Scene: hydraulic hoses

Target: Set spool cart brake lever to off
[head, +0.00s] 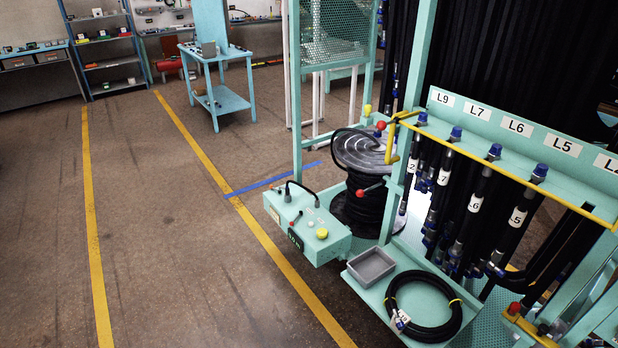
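The spool cart has a spool (362,210) of black hose under a grey disc (358,150), standing behind the teal frame at centre right. A red-tipped lever (369,190) sticks out at the front of the spool. Another red knob (381,125) shows above the disc, near a yellow bar. A teal control box (325,246) in front of the spool carries a small red-tipped lever (297,217). I cannot tell which of these is the brake lever, or its setting. Neither gripper is in view.
A hose rack with a labelled teal panel (500,118) and hanging black hoses fills the right. A grey bin (371,266) and a coiled hose (424,335) lie on its base. A small teal table (218,97) stands farther back. The floor at left is clear between yellow lines.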

